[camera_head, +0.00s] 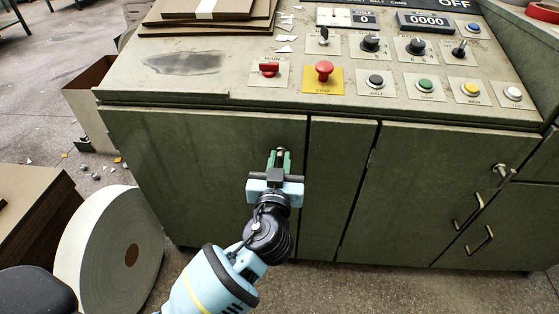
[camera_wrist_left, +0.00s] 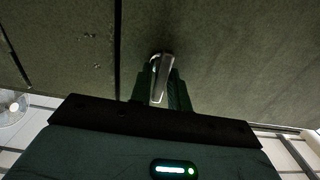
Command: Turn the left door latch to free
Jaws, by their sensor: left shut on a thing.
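The left door (camera_head: 190,170) is a dark green cabinet door under the control panel, and it looks closed. Its latch is a small metal handle near the door's upper right; the wrist view shows the latch (camera_wrist_left: 161,78) between my fingers. My left gripper (camera_head: 279,158) is at the door, shut on the latch, with its fingers on either side. In the wrist view the left gripper (camera_wrist_left: 162,92) covers part of the latch's sides. The latch's exact turn is hard to tell in the head view. My right gripper is not in view.
The right door (camera_head: 420,190) has its own latch (camera_head: 503,170), with drawer handles (camera_head: 468,210) nearby. Above is the sloped panel with a red mushroom button (camera_head: 324,70) and several knobs. A large paper roll (camera_head: 110,245) and stacked board (camera_head: 30,215) stand on the left floor.

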